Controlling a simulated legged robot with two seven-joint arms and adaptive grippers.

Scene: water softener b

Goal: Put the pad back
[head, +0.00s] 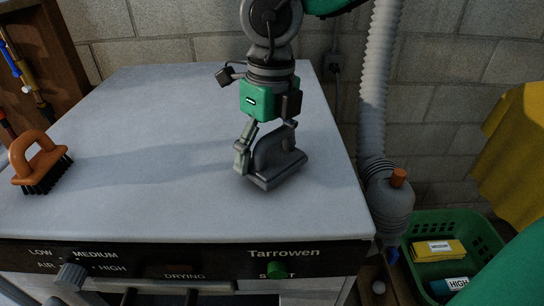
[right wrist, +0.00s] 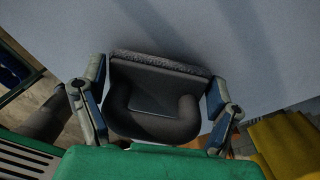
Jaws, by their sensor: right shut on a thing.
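The pad (head: 277,177) is a dark grey block with an arched handle on the right part of the white machine top, near its front right edge. My right gripper (head: 267,147) reaches down from above and is shut on the pad's handle. In the right wrist view the pad (right wrist: 158,103) sits between the two fingers, with its fuzzy grey edge at the far side. The pad is low over the top; I cannot tell whether its underside touches. My left gripper is not in view.
An orange-handled brush (head: 40,163) stands on the left of the machine top (head: 150,150). The middle is clear. A ribbed grey hose (head: 376,90) rises beside the right edge. A green basket (head: 425,229) with yellow and teal packs stands lower right. The front panel (head: 180,258) carries knobs.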

